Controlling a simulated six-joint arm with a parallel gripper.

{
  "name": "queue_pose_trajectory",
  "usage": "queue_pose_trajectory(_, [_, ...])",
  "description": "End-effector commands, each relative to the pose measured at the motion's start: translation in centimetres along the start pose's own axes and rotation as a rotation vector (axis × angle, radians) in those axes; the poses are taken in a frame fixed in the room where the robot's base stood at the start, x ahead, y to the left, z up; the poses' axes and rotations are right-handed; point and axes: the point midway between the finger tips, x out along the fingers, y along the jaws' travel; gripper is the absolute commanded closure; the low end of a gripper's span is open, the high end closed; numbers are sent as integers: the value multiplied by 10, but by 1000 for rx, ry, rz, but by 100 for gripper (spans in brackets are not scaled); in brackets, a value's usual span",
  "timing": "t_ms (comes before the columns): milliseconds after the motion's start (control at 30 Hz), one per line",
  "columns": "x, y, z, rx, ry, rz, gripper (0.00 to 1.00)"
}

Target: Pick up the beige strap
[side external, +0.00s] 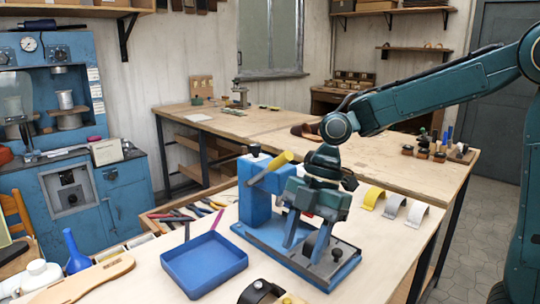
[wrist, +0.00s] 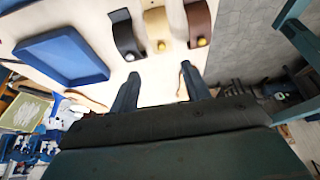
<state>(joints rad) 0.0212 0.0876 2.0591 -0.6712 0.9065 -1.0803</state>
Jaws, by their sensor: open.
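In the wrist view the beige strap (wrist: 156,27) is a curved band with a round gold stud at its near end. It lies between a black strap (wrist: 124,35) and a brown strap (wrist: 198,22). In the side view only a sliver of the beige strap (side external: 289,299) shows at the bottom edge, beside the black strap (side external: 259,291). My gripper (side external: 304,249) is open and empty. In the wrist view the beige strap lies beyond the gap between my fingertips (wrist: 159,71), apart from them.
A blue tray (side external: 204,263) lies left of my gripper. A blue press with a yellow handle (side external: 270,170) stands close to my gripper, its base plate extending right. Yellow (side external: 373,197) and pale (side external: 416,213) straps stand at the bench's right. A wooden sole (side external: 75,284) lies at left.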

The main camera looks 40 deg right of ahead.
Motion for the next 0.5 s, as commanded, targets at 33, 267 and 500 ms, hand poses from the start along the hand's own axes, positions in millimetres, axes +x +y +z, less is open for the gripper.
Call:
queue_pose_trajectory(33, [6,-1,0,0,1,-4,53])
queue_pose_trajectory(267, [38,-1,0,1,0,-6,53])
queue_pose_trajectory(500, [69,-1,0,0,-1,-4,53])
